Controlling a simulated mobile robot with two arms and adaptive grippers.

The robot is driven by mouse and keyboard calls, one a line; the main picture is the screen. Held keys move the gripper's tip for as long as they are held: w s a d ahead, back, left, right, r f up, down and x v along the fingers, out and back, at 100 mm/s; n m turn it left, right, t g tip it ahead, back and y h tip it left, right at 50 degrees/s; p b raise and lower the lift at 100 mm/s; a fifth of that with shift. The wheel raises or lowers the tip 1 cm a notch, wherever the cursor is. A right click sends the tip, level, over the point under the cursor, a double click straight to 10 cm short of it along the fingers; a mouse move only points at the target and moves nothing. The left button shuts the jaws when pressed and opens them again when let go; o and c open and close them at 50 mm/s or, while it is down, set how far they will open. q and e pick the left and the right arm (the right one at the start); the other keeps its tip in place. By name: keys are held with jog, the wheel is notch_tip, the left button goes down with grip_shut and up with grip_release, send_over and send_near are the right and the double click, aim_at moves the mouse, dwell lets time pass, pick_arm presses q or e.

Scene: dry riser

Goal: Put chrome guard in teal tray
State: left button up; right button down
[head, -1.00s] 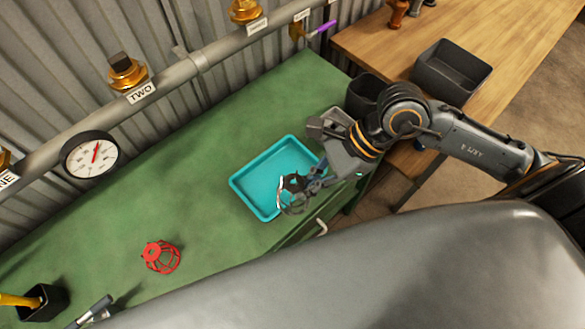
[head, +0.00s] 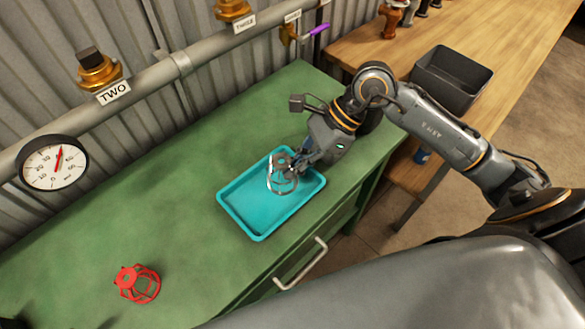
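The teal tray (head: 250,223) lies on the green bench top. The chrome guard (head: 282,178), a small round wire cage, is over the tray's upper middle part. My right gripper (head: 291,163) reaches in from the upper right, with its fingers at the top of the guard. It appears shut on the guard. I cannot tell whether the guard touches the tray floor.
A red wire guard (head: 137,284) stands on the green bench (head: 170,215) at lower left. A pipe with brass valves and a gauge (head: 53,163) runs along the wall. A dark bin (head: 452,78) sits on the wooden table (head: 350,43).

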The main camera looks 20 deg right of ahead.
jog(key=shift+w+d+f, duration=0.15)
jog(key=shift+w+f, duration=0.4)
jog(key=shift+f, duration=0.1)
jog(key=shift+w+d+f, duration=0.15)
jog(key=shift+w+f, duration=0.35)
jog(key=shift+f, duration=0.1)
jog(key=f, duration=0.1)
jog(key=f+p, duration=0.1)
jog(key=f, duration=0.1)
jog(key=shift+w+f, duration=0.25)
jog(key=shift+f, duration=0.05)
jog(key=shift+f, duration=0.1)
jog(key=shift+f, duration=0.1)
jog(key=c, duration=1.5)
grip_release()
